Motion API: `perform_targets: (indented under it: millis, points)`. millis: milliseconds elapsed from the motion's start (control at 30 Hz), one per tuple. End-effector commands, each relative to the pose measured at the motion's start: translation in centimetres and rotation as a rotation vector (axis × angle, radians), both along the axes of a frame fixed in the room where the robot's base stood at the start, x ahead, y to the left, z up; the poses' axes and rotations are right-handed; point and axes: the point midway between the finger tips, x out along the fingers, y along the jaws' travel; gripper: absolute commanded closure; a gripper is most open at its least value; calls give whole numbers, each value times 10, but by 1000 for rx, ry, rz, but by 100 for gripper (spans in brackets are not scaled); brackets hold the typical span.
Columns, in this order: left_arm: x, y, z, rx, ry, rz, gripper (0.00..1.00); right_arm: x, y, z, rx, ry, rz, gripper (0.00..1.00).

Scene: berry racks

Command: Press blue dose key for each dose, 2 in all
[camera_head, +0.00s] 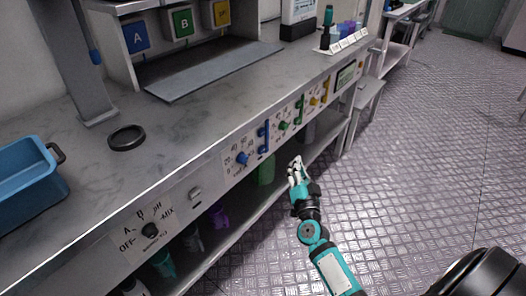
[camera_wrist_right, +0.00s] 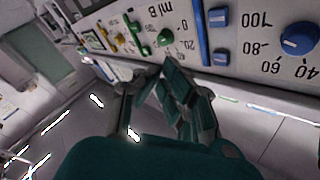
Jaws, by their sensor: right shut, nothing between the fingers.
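The blue dose section is on the front panel of the bench. In the head view it has a blue knob (camera_head: 242,158) and upright blue parts (camera_head: 263,138) to its right. The right wrist view shows it upside down and close: two small blue square keys (camera_wrist_right: 220,58), a long blue bar (camera_wrist_right: 199,32) and the blue knob (camera_wrist_right: 298,38). I cannot tell which square is the dose key. My right gripper (camera_head: 294,164) is shut and empty, in front of the panel. In the wrist view its fingertips (camera_wrist_right: 169,66) appear near the bar, with no clear contact. My left gripper is out of view.
Green knob and keys (camera_head: 284,126) and yellow ones (camera_head: 315,101) sit further right on the panel. A dial panel (camera_head: 150,229) is at lower left. A blue bin (camera_head: 25,172) and a black ring (camera_head: 127,137) are on the bench.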

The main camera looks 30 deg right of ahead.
Motion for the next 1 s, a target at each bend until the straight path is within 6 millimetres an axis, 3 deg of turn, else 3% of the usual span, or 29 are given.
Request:
perform_targets:
  millis: [267, 700, 1000]
  points:
    - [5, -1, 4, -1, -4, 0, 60, 14, 6, -1, 1, 0, 0, 100]
    - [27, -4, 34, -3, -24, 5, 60, 68, 29, -1, 1, 1, 1, 100]
    - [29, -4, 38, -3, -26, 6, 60, 81, 34, -1, 0, 2, 1, 100]
